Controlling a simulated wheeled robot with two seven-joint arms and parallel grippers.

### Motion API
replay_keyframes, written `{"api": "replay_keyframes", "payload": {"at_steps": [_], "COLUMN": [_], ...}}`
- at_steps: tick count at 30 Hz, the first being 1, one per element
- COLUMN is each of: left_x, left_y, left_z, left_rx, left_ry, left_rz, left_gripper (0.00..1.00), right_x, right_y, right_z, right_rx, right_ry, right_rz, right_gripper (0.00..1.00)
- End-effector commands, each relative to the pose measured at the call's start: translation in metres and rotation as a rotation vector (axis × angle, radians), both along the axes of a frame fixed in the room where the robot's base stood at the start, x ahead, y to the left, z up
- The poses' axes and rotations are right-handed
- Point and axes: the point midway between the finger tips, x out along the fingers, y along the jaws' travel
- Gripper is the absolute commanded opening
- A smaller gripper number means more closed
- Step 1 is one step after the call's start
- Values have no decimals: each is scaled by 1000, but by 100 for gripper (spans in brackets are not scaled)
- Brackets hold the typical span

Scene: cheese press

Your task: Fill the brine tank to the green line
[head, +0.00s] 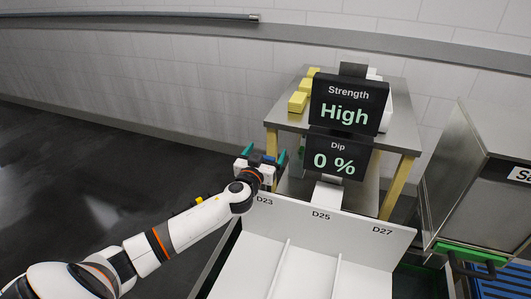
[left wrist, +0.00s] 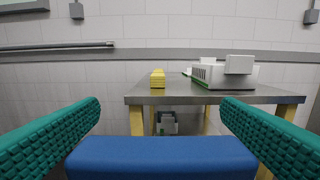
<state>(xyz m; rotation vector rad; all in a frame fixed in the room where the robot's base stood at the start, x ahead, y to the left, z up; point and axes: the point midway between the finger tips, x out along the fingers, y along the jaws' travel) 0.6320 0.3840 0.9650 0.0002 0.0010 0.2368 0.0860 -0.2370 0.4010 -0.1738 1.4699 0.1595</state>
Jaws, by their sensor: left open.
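My left gripper (head: 264,160) reaches in from the left in the head view, beside the table's left front leg. No brine tank with a green line can be made out in either view. Two dark displays stand in the head view: the upper one (head: 346,104) reads Strength High, the lower one (head: 338,160) reads Dip 0 %. My right gripper is in neither view.
A white divided bin (head: 310,255) labelled D23, D25, D27 is in front. A steel cabinet (head: 455,170) stands at right. Floor at left is clear.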

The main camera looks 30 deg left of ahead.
Motion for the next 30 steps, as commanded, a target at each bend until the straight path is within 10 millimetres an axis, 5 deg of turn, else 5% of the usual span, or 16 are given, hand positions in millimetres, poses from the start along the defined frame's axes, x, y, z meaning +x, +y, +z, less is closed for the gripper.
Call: {"api": "replay_keyframes", "payload": {"at_steps": [4, 12, 20, 30], "left_x": [0, 0, 0, -1], "left_y": [0, 0, 0, 2], "left_z": [0, 0, -1, -5], "left_rx": [0, 0, -3, -10], "left_ry": [0, 0, -3, -4], "left_rz": [0, 0, 31, 230], "left_gripper": [86, 43, 43, 43], "right_x": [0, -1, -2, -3], "right_y": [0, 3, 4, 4], "right_z": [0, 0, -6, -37], "right_rx": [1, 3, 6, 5], "right_ry": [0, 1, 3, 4], "right_rz": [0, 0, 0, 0], "right_gripper": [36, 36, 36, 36]}}
